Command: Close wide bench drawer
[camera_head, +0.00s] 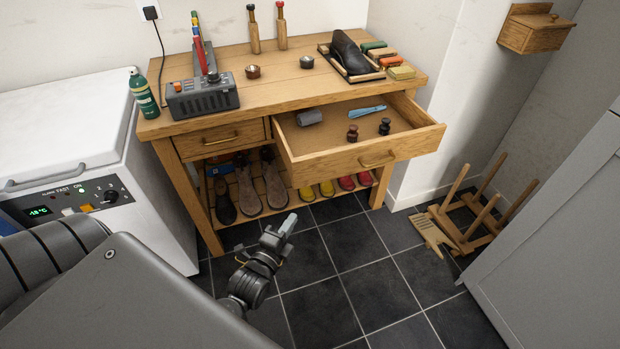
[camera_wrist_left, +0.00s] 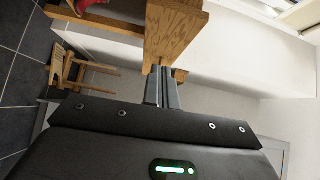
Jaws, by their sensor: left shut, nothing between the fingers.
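The wide bench drawer (camera_head: 352,158) is pulled out from the wooden bench (camera_head: 290,74) in the head view, with a brass handle (camera_head: 378,159) on its front. Inside it are a grey roll (camera_head: 309,117), a light blue tool (camera_head: 367,112) and two small dark bottles (camera_head: 353,133). My left gripper (camera_head: 289,222) is shut and empty, below and in front of the drawer, apart from its front in the head view. In the left wrist view the shut fingers (camera_wrist_left: 162,88) point toward a wooden part, which I cannot identify for certain. My right gripper is not in view.
A narrow shut drawer (camera_head: 220,138) is left of the wide one. Shoes and boots (camera_head: 260,185) stand on the rack below. A white freezer (camera_head: 70,140) is at left, a wooden welly rack (camera_head: 470,218) at right. Dark floor tiles (camera_head: 350,260) are clear in front.

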